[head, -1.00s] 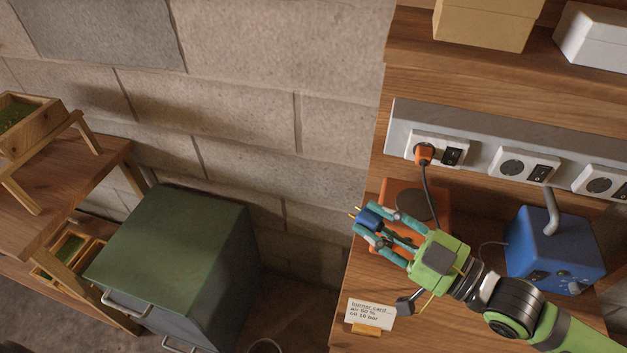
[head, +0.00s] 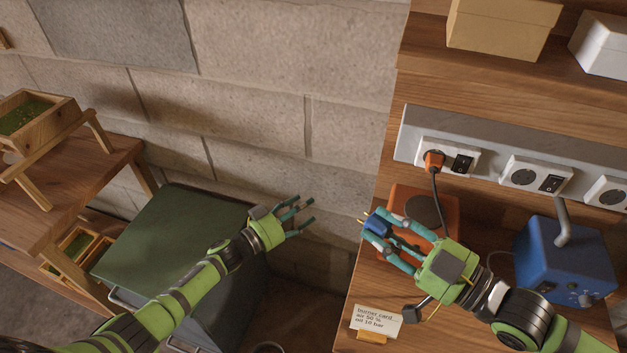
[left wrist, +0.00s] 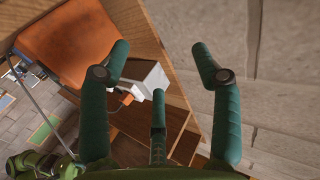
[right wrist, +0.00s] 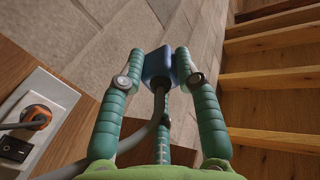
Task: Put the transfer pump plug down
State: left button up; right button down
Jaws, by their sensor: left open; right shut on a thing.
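The transfer pump plug is a small blue block with pins (head: 374,224), and its grey cable shows in the right wrist view, where the plug (right wrist: 158,66) sits between the fingers. My right gripper (head: 380,230) is shut on it, above the left part of the wooden bench (head: 362,283). The plug's pins point left, toward the open gap by the wall. My left gripper (head: 303,214) is open and empty, in front of the stone wall, left of the bench edge and above the green cabinet's right side.
An orange plug (head: 433,160) sits in the left socket of the grey power strip (head: 404,135). An orange hotplate (head: 452,212) lies beneath my right gripper. A blue pump box (head: 560,255) stands right, a burner card (head: 377,319) in front. The green cabinet (head: 160,235) stands left.

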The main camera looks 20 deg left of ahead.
pick_arm(q)
jog(key=s+d+r+m+g+h, duration=0.25)
jog(key=r+m+g+h, duration=0.2)
jog(key=r, duration=0.55)
jog(key=s+d+r+m+g+h, duration=0.1)
jog(key=d+r+m+g+h, duration=0.35)
jog(key=r, duration=0.45)
jog(key=m+g+y, duration=0.5)
jog(key=g, duration=0.4)
send_near(368, 219)
jog(key=x, duration=1.2)
jog(key=shift+w+f, duration=0.25)
jog(key=shift+f, duration=0.15)
